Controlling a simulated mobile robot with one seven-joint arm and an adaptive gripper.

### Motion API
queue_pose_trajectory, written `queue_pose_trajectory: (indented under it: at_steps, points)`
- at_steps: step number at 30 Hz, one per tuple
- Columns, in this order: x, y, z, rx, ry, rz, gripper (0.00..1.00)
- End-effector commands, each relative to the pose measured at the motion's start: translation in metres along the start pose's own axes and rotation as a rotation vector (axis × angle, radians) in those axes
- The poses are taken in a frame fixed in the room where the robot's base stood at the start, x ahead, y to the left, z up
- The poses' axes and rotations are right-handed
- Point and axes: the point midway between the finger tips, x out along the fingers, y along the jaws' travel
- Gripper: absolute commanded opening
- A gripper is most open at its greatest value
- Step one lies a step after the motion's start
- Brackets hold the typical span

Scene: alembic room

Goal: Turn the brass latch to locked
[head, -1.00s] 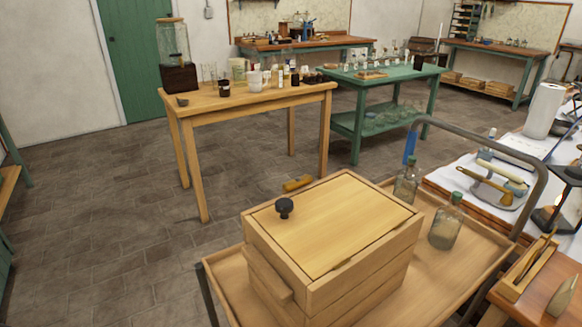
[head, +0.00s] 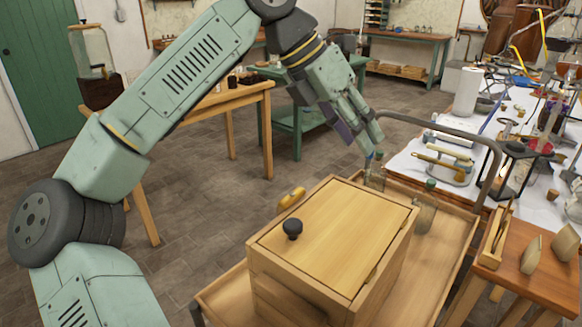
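A wooden box (head: 335,235) with a black knob (head: 292,229) on its flat lid stands on a wooden tray cart. A brass-coloured piece (head: 291,197) shows at the box's far left edge; it looks like the latch, but its lower part is hidden and I cannot tell its locked or unlocked state. My gripper (head: 372,148) is above and behind the box's far right corner, pointing down near the glass bottles. It is apart from the brass piece, which is to its left. I see nothing held, and the finger gap is unclear.
A glass bottle (head: 424,211) stands on the cart (head: 452,250) right of the box, another behind it. The cart's metal handle (head: 480,145) rises at the right. A cluttered bench (head: 560,180) is beyond it. Floor (head: 215,215) left of the box is open.

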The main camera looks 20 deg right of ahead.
Motion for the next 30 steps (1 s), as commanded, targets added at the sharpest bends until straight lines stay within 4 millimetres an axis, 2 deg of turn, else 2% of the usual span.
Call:
queue_pose_trajectory:
  at_steps: [1,4,9,12,30]
  points:
    - [-0.001,0.021,-0.010,-0.053,0.112,0.093,0.38]
    - [-0.012,0.052,-0.033,-0.147,0.286,0.235,0.38]
    - [-0.033,0.076,-0.056,-0.248,0.442,0.365,0.38]
    - [-0.033,0.080,-0.063,-0.268,0.470,0.385,0.38]
    - [0.043,0.108,-0.108,-0.266,0.470,0.382,0.38]
